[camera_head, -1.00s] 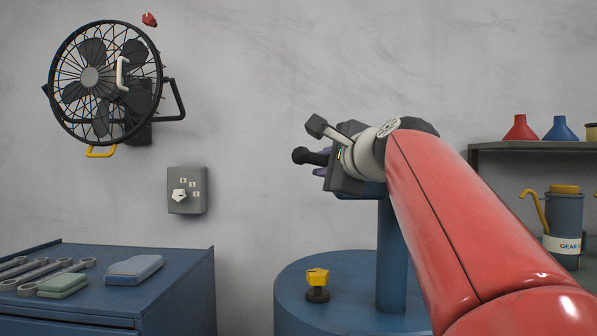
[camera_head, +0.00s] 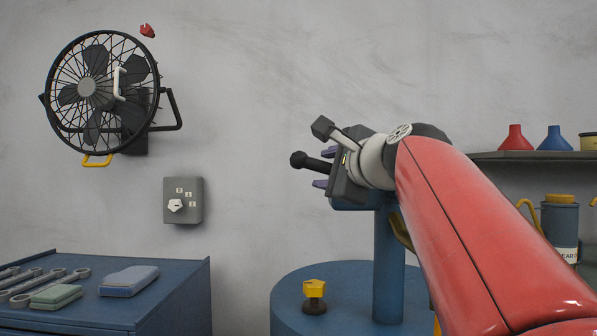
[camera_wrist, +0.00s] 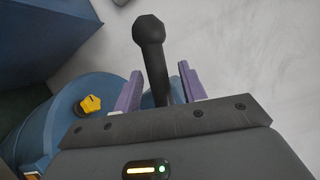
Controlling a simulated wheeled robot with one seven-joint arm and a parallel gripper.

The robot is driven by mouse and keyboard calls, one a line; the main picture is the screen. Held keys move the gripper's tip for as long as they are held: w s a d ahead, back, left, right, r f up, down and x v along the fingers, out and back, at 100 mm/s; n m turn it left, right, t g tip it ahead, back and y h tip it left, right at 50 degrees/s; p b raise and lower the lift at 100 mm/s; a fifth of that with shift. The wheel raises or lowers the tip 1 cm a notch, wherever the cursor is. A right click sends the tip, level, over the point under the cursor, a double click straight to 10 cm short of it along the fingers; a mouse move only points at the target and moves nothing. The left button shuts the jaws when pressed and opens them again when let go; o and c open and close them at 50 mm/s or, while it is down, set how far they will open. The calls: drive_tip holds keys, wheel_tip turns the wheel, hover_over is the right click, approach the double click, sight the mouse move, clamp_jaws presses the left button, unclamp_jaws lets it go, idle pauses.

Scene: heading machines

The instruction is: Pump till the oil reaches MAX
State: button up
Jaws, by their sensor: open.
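My gripper (camera_wrist: 160,88) is open, with its two purple fingers on either side of a black ball-ended pump handle (camera_wrist: 152,50). In the head view the handle (camera_head: 310,161) sticks out to the left between the fingers of my gripper (camera_head: 325,168). Whether the fingers touch the handle I cannot tell. The blue pump column (camera_head: 389,262) rises from a round blue drum (camera_head: 345,282). My arm hides part of the pump head. No oil level or MAX mark is in sight.
A yellow-topped knob (camera_head: 315,290) stands on the drum. A blue cabinet (camera_head: 180,290) with wrenches is at the left. A caged fan (camera_head: 95,90) and a grey switch box (camera_head: 183,201) are on the wall. A shelf (camera_head: 535,156) holds funnels at the right.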

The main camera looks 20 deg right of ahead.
drive_tip(key=s, duration=0.6)
drive_tip(key=shift+d+r, duration=0.15)
drive_tip(key=shift+r, duration=0.05)
drive_tip(key=shift+b, duration=0.3)
idle(0.4)
